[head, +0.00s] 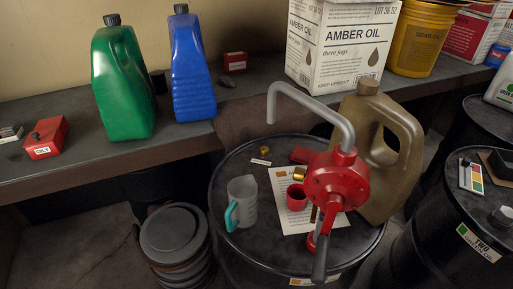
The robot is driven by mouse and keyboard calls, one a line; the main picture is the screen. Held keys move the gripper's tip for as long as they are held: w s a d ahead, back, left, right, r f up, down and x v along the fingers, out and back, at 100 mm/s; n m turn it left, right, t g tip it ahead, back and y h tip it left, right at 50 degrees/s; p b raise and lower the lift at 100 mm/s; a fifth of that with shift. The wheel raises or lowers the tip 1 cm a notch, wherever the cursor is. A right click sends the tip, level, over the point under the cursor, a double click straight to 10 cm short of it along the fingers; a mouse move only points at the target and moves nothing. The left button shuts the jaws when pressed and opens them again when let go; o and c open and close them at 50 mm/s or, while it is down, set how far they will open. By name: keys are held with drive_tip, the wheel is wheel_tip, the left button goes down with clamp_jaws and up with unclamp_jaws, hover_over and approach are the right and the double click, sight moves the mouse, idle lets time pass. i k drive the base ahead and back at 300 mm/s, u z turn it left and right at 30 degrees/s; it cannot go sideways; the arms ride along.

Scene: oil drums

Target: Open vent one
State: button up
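The near drum (240,255) stands in the middle with a black top; the label on its front edge is too cut off to read. The drum to its right (430,235) carries a label reading TWO (478,243). A small brass fitting (264,150) sits at the back of the near drum's top, with a small white tag (261,162) beside it. I cannot tell whether it is vent one, or open or shut. A second brass piece (299,173) shows beside the red pump (335,180).
The red pump has a grey bent spout (315,103) and crank handle (320,258). Green (122,85) and blue (190,70) jugs stand on the shelf behind.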

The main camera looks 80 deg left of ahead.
sight(264, 150)
drive_tip(key=u, duration=0.05)
drive_tip(key=k, duration=1.8)
drive_tip(key=u, duration=1.7)
drive_tip(key=i, duration=1)
drive_tip(key=u, duration=0.05)
